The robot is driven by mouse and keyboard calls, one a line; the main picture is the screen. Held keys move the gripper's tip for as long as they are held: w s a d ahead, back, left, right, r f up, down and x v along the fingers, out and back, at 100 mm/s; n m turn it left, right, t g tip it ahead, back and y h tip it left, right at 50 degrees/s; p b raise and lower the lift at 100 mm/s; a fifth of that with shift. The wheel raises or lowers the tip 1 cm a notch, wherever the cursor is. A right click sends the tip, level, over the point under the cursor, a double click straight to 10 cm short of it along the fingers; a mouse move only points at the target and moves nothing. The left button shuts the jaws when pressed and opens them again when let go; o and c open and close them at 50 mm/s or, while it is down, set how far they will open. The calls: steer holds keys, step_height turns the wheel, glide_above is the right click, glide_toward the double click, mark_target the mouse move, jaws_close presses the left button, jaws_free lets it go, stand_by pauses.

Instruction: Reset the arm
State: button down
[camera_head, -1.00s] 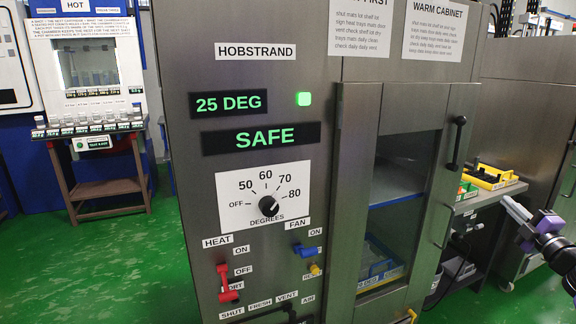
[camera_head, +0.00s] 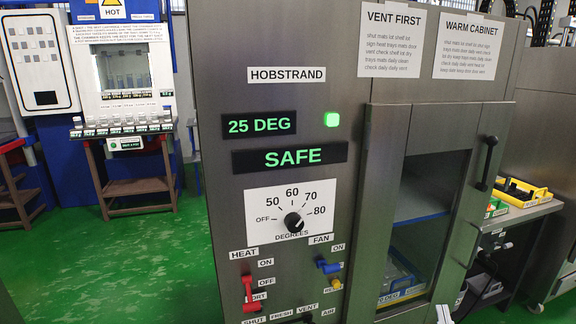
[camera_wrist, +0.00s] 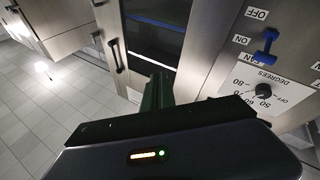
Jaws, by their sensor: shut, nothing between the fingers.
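My gripper (camera_wrist: 157,92) shows in the wrist view as a dark body with its fingers together, shut and empty. It points toward the front of the steel warm cabinet, and the wrist picture is turned so that the labels are upside down. The cabinet (camera_head: 220,60) fills the middle of the head view, with a green "25 DEG" display (camera_head: 260,124) and a green "SAFE" display (camera_head: 290,158). Its glass door (camera_head: 420,195) looks closed. No contact between the fingers and the cabinet can be made out.
The dial (camera_head: 293,222), red heat switch (camera_head: 248,292) and blue fan switch (camera_head: 329,266) are on the cabinet front. A bench with a yellow tray (camera_head: 518,192) stands at right. A "HOT" station (camera_head: 125,70) stands at back left. Green floor (camera_head: 110,260) is clear at left.

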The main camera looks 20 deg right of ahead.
steer(key=s+a+r+n+g+y+p, duration=0.1)
steer(key=s+a+y, duration=0.4)
steer(key=s+a, duration=0.7)
steer(key=s+a+r+n+g+y+p, duration=0.1)
steer(key=s+a+g+y+p, duration=0.2)
steer(key=s+a, duration=0.9)
steer(key=s+y+p, duration=0.1)
steer(key=s+y, duration=0.1)
steer(key=s, duration=0.1)
steer(key=shift+s+y, duration=0.3)
